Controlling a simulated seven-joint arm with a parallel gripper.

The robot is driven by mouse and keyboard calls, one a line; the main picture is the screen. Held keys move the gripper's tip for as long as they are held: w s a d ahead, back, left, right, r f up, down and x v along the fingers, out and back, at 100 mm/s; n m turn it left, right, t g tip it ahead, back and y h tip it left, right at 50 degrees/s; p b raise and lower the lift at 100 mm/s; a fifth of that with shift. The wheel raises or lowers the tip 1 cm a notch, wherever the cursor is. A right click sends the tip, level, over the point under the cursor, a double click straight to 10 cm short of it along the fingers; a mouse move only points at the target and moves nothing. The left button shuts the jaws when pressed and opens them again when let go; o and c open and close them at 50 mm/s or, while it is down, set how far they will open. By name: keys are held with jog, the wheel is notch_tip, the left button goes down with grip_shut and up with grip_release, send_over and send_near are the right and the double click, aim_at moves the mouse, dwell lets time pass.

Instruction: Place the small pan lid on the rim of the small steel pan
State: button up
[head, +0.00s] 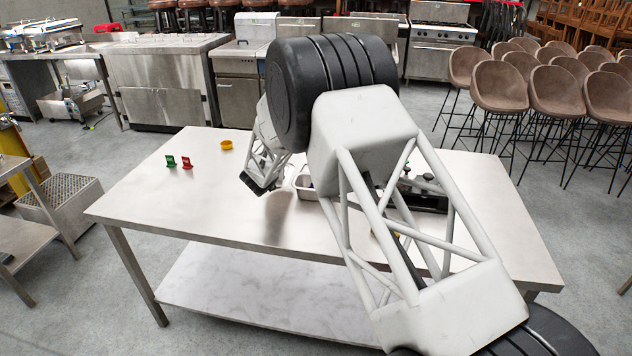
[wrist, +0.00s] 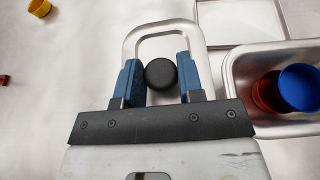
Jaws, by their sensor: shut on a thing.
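The small pan lid (wrist: 165,27) is a pale steel rounded rectangle with a round black knob (wrist: 160,73). My gripper (wrist: 159,75) has its two blue fingers closed on either side of the knob in the wrist view. The lid's near part is hidden behind the gripper. In the head view, my gripper (head: 262,181) hangs over the table, left of the small steel pan (head: 302,182); I cannot make out the lid there. The wrist view shows the pan (wrist: 236,92) just right of the lid, uncovered, with a red and a blue round thing inside.
A yellow cup (head: 226,145), a green item (head: 170,160) and a red item (head: 187,162) stand on the table's left part. A shallow rectangular tray (wrist: 240,44) lies behind the pan. The steel table's (head: 190,205) front left is clear. My arm hides much of its right side.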

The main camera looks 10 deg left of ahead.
aim_at(280, 191)
jog(key=shift+s+d+f, duration=0.15)
jog(key=shift+d+f, duration=0.1)
jog(key=shift+f, duration=0.45)
jog(key=shift+s+d+f, duration=0.1)
jog(key=shift+d+f, duration=0.15)
jog(key=shift+f, duration=0.4)
jog(key=shift+f, duration=0.1)
jog(key=shift+f, duration=1.45)
jog(key=shift+f, duration=0.1)
jog(key=o, duration=1)
jog(key=shift+c, duration=0.2)
jog(key=shift+s+r, duration=0.25)
jog(key=shift+v, duration=5.7)
